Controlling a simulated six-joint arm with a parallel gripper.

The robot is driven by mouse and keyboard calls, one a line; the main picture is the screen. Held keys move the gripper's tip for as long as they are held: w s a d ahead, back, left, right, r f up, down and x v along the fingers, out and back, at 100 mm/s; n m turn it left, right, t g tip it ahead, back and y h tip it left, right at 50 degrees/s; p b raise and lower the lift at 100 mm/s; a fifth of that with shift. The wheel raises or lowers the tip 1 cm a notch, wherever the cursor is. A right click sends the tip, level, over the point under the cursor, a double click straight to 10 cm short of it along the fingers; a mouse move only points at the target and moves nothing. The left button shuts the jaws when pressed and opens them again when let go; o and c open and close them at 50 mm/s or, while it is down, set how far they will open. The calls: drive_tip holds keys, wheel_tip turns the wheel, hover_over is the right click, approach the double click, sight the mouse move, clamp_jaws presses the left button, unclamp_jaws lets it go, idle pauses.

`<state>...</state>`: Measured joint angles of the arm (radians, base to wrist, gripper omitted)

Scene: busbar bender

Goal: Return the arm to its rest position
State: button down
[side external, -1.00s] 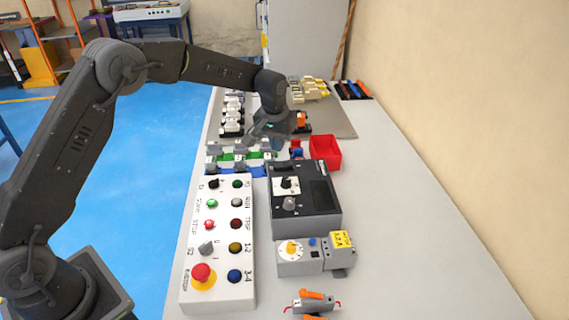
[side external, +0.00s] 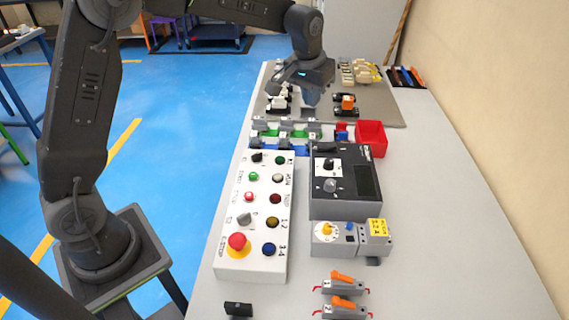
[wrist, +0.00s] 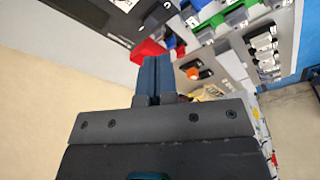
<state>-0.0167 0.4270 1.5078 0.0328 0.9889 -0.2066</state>
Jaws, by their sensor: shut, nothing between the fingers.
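My gripper (side external: 309,92) is at the far part of the bench in the side view, above the grey plate (side external: 385,113) and clear of the things on it. In the wrist view my gripper (wrist: 154,62) shows its two blue-grey fingers pressed together with nothing between them. A black holder with an orange-topped part (side external: 347,103) stands on the plate to the right of the gripper. The rest position itself is not marked in either view.
A red bin (side external: 371,138), a black meter box (side external: 345,182) and a white button panel (side external: 252,215) stand nearer on the bench. Coloured terminal blocks (side external: 285,136) line the plate's near edge. The bench's right side (side external: 450,230) is clear.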

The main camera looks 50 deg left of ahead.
drive_tip(key=s+r+m+t, duration=0.1)
drive_tip(key=s+r, duration=0.1)
drive_tip(key=s, duration=1.3)
drive_tip(key=s+d+r+m+t, duration=0.1)
drive_tip(key=s+r+t, duration=0.1)
drive_tip(key=s, duration=1.3)
drive_tip(key=shift+d+r, duration=0.2)
drive_tip(key=shift+r, duration=0.3)
